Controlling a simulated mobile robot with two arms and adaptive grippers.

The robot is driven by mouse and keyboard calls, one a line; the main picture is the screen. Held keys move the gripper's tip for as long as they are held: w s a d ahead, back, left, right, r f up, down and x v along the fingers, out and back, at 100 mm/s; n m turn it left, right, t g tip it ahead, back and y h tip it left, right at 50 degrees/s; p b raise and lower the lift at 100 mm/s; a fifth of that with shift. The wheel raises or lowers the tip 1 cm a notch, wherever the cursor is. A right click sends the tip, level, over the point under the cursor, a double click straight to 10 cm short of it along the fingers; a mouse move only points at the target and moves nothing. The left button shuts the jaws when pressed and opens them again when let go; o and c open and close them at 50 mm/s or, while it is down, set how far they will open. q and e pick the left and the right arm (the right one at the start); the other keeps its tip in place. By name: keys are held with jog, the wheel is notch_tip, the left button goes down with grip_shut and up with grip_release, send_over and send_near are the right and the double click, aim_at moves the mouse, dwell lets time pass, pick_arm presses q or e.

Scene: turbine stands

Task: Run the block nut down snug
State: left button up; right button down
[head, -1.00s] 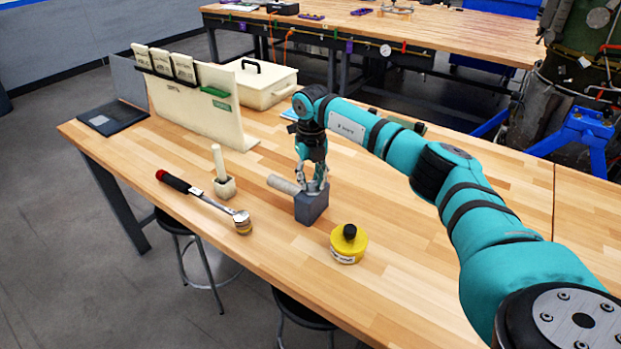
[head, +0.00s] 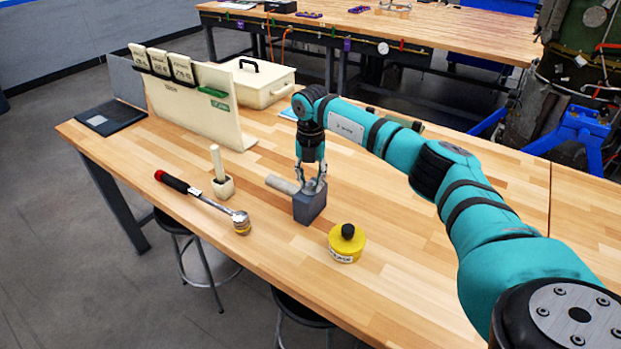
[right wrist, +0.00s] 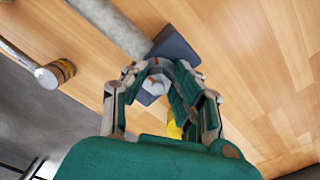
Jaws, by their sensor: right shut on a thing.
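The grey block (head: 308,208) stands on the wooden workbench with a pale cylinder (head: 281,184) sticking out to its left near the top. My right gripper (head: 312,187) points down over the top of the block. In the right wrist view its fingers (right wrist: 158,85) are closed around the light grey nut (right wrist: 157,82) on top of the block (right wrist: 173,50). The fingers hide part of the nut, so how it sits against the block cannot be told. My left gripper is not in view.
A ratchet wrench (head: 203,200) with a red-and-black handle lies left of the block. A yellow tin with a black knob (head: 346,243) stands to the right front. A cream panel (head: 205,112) stands at the back left.

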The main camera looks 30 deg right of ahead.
aim_at(311, 181)
jog(key=c, duration=1.1)
grip_release()
jog(key=shift+o, duration=0.2)
jog(key=shift+r, duration=0.3)
notch_tip(311, 181, up, 12)
jog(key=shift+f, duration=0.25)
